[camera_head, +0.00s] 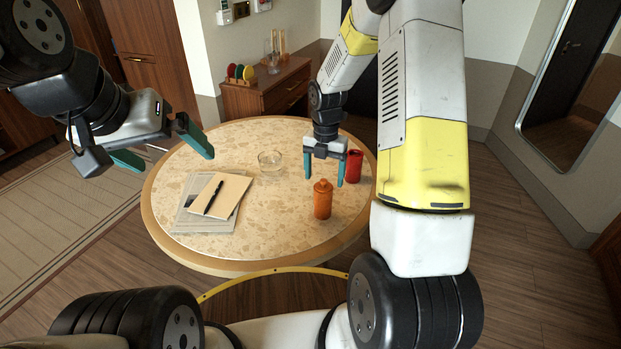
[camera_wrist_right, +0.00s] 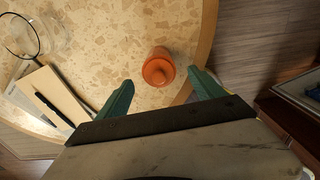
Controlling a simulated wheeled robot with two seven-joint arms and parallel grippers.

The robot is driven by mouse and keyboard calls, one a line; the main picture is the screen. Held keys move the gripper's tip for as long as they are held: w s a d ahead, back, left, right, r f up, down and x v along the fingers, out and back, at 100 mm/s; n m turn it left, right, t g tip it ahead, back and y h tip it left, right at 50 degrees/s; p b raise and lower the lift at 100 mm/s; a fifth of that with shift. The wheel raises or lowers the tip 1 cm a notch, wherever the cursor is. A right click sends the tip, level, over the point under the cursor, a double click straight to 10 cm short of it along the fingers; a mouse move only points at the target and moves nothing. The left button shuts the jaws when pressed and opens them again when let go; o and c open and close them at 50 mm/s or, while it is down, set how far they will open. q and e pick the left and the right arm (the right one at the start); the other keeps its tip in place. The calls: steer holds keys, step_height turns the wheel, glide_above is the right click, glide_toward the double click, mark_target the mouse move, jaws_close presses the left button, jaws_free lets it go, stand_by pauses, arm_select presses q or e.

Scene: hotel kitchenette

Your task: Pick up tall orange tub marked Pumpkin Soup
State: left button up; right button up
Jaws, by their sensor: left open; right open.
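The tall orange tub (camera_head: 322,200) stands upright on the round table, right of the table's middle. Its label cannot be read. In the right wrist view the orange tub (camera_wrist_right: 158,70) shows from above, just beyond the fingertips and between them. My right gripper (camera_head: 324,178) is open and empty, pointing down above and behind the tub; its teal fingers also show in the right wrist view (camera_wrist_right: 161,88). My left gripper (camera_head: 170,158) is open and empty, raised at the left of the table, far from the tub.
A red can (camera_head: 354,166) stands close behind the tub, to its right. A glass bowl (camera_head: 270,160), a notebook (camera_head: 226,193) with a black pen (camera_head: 214,198) and a newspaper (camera_head: 192,217) lie to the left on the round table (camera_head: 285,232). The table front is clear.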

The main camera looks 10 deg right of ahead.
mark_target(323, 185)
step_height(323, 185, down, 6)
steer(key=shift+w+f, duration=0.1)
steer(key=shift+f, duration=0.05)
steer(key=shift+c, duration=0.5)
jaws_close()
